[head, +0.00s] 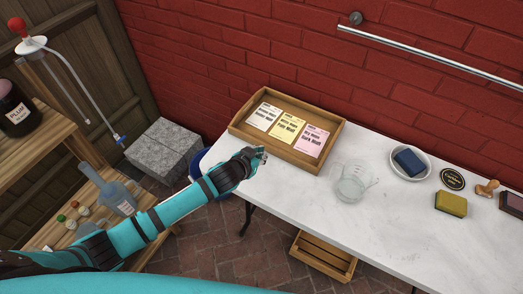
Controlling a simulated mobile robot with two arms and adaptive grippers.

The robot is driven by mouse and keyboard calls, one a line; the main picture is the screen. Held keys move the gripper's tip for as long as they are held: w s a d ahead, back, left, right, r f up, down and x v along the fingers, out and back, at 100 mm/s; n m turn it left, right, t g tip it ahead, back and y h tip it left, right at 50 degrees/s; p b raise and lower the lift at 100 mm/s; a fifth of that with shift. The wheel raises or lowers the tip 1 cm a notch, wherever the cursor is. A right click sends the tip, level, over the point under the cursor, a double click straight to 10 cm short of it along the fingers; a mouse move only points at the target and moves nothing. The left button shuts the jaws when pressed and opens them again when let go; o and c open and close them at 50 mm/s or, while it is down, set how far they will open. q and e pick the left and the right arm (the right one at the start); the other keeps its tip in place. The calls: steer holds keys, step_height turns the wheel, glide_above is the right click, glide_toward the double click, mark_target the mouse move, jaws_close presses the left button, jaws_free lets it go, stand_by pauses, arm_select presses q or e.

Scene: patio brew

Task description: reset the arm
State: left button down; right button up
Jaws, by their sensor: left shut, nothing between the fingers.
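My left arm reaches in from the lower left of the head view. My left gripper (259,155) is shut and empty. In the picture it lies at the left end of the white table, just in front of the wooden tray (237,131). Whether it touches the tabletop I cannot tell. My right gripper is not in this view.
The tray holds three cards (288,128). On the table (290,210) stand a glass jug (352,183), a plate with a blue sponge (409,161), a yellow sponge (451,204) and a stamp (487,188). Left are wooden shelves (45,148) with bottles. A crate (322,257) sits below.

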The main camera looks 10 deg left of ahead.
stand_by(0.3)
arm_select(q)
steer(key=s+a+r+n+g+y, duration=0.15)
steer(key=s+a, duration=0.25)
steer(key=s, duration=0.6)
steer(key=s+a+r+g+y, duration=0.1)
steer(key=s+a+r+g, duration=0.2)
steer(key=s, duration=0.7)
steer(key=s+a+n+g+y, duration=0.1)
steer(key=s+a+g, duration=0.25)
steer(key=s, duration=0.65)
step_height(320, 180, down, 29)
steer(key=s+b, duration=0.1)
steer(key=s, duration=0.1)
steer(key=s+a+f, duration=0.1)
steer(key=s+f, duration=0.7)
steer(key=s+a+f+g+b, duration=0.1)
steer(key=s+a+f, duration=0.1)
steer(key=s+f, duration=0.5)
steer(key=shift+s+a+f+m+g, duration=0.35)
steer(key=shift+s+m, duration=0.1)
steer(key=shift+s, duration=0.1)
